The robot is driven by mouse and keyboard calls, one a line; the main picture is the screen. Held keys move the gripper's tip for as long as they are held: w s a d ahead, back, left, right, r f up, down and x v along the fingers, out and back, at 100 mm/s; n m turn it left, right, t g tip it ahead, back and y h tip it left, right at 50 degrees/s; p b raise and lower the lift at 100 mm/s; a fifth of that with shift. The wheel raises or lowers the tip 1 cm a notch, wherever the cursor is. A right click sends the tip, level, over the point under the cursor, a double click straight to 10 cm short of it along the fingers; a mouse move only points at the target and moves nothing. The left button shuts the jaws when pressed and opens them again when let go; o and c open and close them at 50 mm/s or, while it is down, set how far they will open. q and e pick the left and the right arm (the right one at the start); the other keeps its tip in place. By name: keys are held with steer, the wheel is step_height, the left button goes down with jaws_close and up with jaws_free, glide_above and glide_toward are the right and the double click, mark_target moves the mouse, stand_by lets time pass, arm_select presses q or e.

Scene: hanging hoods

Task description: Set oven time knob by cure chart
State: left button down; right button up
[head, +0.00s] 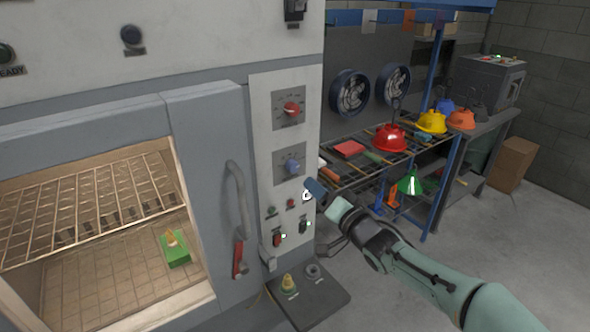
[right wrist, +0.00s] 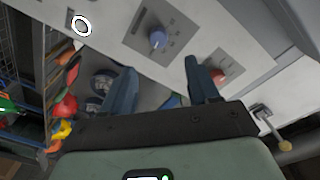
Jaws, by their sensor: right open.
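The oven's control panel (head: 263,135) carries a red knob (head: 291,109) above a blue knob (head: 291,166), each on a grey dial plate. I cannot tell from the labels which is the time knob. My right gripper (head: 314,189) is at the panel's right edge, just below and right of the blue knob. In the right wrist view my right gripper (right wrist: 164,82) is open and empty, with the blue knob (right wrist: 157,39) and red knob (right wrist: 218,75) beyond the fingers. Neither knob is between them. I see no readable cure chart. My left gripper is not in view.
Small buttons and red switches (head: 277,239) sit below the knobs. The oven door handle (head: 238,200) is left of the panel. Inside the oven are wire racks and a green block (head: 175,249). A shelf with coloured hoods (head: 390,138) stands right. Floor right is partly clear.

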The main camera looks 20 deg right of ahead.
mark_target(295, 168)
steer(key=p+x, duration=0.2)
steer(key=x, duration=0.9)
steer(key=shift+f+p, duration=0.1)
steer(key=shift+p, duration=0.3)
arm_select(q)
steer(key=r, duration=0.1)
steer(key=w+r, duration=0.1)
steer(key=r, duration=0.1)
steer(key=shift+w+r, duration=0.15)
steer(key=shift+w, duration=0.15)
arm_select(e)
steer(key=c, duration=1)
